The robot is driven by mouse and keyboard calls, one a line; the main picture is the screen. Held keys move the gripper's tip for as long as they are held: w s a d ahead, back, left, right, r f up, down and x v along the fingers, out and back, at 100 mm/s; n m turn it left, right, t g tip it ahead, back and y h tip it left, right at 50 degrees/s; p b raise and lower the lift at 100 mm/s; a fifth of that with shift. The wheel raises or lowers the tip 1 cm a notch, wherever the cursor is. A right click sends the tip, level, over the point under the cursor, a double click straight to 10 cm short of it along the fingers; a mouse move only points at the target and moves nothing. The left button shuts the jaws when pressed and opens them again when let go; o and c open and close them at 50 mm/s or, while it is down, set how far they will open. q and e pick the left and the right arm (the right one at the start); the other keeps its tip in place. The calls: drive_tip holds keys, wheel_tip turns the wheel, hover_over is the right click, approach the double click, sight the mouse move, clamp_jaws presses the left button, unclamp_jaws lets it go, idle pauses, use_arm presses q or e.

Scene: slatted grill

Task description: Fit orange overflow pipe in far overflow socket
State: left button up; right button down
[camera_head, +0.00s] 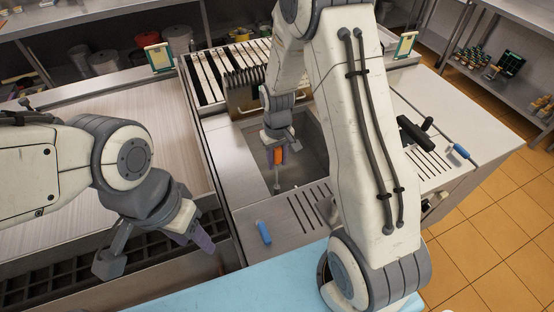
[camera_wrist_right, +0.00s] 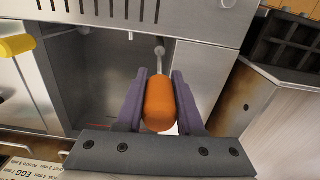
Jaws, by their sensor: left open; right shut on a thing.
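The orange overflow pipe (camera_head: 278,156) is in my right gripper (camera_head: 276,151), above the sink basin (camera_head: 312,150). In the right wrist view the orange part (camera_wrist_right: 160,104) sits between the two purple fingers of the right gripper (camera_wrist_right: 159,100), which touch its sides. A thin pale rod with a rounded end (camera_wrist_right: 160,52) shows beyond the orange part, in line with it; whether it touches the basin, I cannot tell. I cannot make out the far overflow socket clearly. My left gripper (camera_head: 152,245) is open and empty, over the dark slotted trough at the front left.
The slatted grill (camera_head: 205,78) lies behind the basin. A blue-handled tool (camera_head: 264,233) lies on the front ledge; another blue handle (camera_head: 460,151) is at the right. A black-handled tool (camera_head: 415,133) rests on the right counter. My right arm hides part of the basin's right side.

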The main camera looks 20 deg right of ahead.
drive_tip(key=shift+s, duration=0.15)
drive_tip(key=shift+f, duration=0.2)
drive_tip(key=b, duration=0.5)
hover_over(277, 187)
wheel_tip(277, 187, down, 6)
drive_tip(key=shift+f, duration=0.3)
idle(1.1)
drive_tip(key=shift+f+b, duration=1.05)
drive_tip(key=shift+f, duration=0.6)
drive_tip(key=shift+c, duration=2.2)
unclamp_jaws()
